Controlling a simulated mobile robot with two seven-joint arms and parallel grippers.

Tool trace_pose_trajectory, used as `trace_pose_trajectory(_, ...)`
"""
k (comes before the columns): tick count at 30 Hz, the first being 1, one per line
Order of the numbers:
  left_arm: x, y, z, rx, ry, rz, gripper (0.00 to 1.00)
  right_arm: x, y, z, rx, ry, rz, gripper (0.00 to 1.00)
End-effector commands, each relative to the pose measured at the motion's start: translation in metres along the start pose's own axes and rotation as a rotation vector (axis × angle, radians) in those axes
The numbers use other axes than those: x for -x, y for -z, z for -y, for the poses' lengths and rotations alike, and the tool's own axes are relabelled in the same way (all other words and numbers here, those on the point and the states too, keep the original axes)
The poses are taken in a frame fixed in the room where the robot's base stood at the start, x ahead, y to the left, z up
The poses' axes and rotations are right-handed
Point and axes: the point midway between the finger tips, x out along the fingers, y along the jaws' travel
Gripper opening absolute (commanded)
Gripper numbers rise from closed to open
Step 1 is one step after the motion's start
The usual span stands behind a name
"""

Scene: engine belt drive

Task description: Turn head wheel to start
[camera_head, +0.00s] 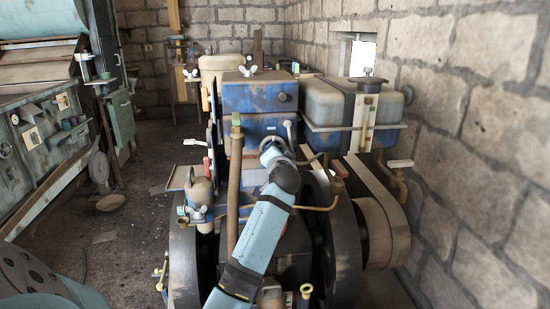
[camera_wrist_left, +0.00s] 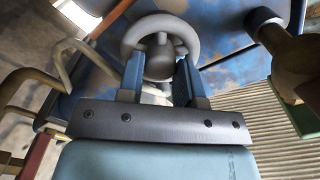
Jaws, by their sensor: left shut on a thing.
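The head wheel (camera_wrist_left: 160,24) is a small grey handwheel with a rounded rim and a hub, at the top middle of the left wrist view. My left gripper (camera_wrist_left: 159,68) has its two blue fingers on either side of the wheel's hub, closed on it. In the head view my light-blue left arm (camera_head: 258,235) reaches up from the bottom to the front of the blue engine block (camera_head: 255,97). The wrist hides most of the wheel and the fingers there. My right gripper is in neither view.
A blue-grey tank (camera_head: 332,100) stands right of the engine block. Large dark flywheels (camera_head: 345,250), a belt wheel (camera_head: 375,230) and a brown vertical pipe (camera_head: 235,190) surround the arm closely. A stone wall (camera_head: 480,160) bounds the right. Open floor (camera_head: 120,250) lies left.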

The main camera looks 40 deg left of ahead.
Motion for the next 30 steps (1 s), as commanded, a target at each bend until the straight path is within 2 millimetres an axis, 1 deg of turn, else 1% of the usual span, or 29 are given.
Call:
trace_pose_trajectory(9, 0.0003, -0.0003, -0.0007, 0.045, -0.001, 0.001, 0.09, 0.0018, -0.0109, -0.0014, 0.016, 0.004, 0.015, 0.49)
trace_pose_trajectory(18, 0.0003, -0.0001, -0.0006, 0.046, -0.001, 0.0, 0.09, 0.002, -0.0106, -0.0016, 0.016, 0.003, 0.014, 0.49)
trace_pose_trajectory(19, 0.0003, -0.0001, -0.0006, 0.046, -0.001, 0.0, 0.35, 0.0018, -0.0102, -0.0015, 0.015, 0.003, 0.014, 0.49)
trace_pose_trajectory(22, 0.0002, 0.0, -0.0005, 0.045, -0.001, 0.0, 0.58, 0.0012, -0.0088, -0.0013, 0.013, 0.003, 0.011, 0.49)
trace_pose_trajectory(30, 0.0004, 0.0001, -0.0003, 0.044, -0.001, 0.0, 0.58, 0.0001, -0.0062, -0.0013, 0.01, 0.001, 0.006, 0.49)
